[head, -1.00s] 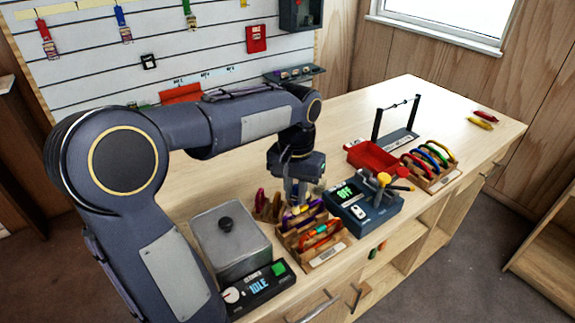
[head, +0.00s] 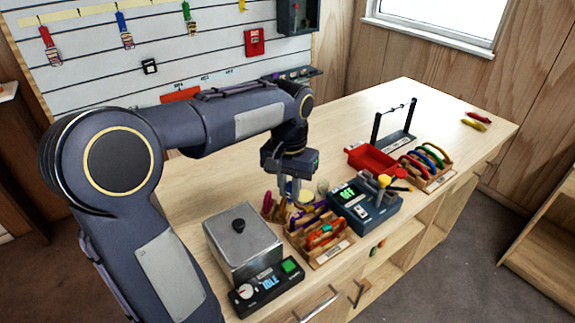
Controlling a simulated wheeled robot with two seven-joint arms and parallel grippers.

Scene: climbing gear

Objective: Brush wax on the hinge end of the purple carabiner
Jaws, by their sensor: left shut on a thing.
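A purple carabiner (head: 309,214) lies in the wooden rack (head: 320,256) on the bench, at the rack's back row. My left gripper (head: 290,194) points down just behind and left of it, above the bench. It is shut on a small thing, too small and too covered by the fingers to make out. A round pale-yellow thing (head: 306,197), perhaps the wax, sits right by the fingers. I cannot tell which end of the carabiner is the hinge end, nor whether anything touches it. My right gripper is not in view.
A grey lidded metal box (head: 243,247) and a control unit reading IDLE (head: 267,287) stand left of the rack. A dark unit reading OFF (head: 365,213), a red tray (head: 369,157) and a rack of coloured carabiners (head: 427,165) stand right.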

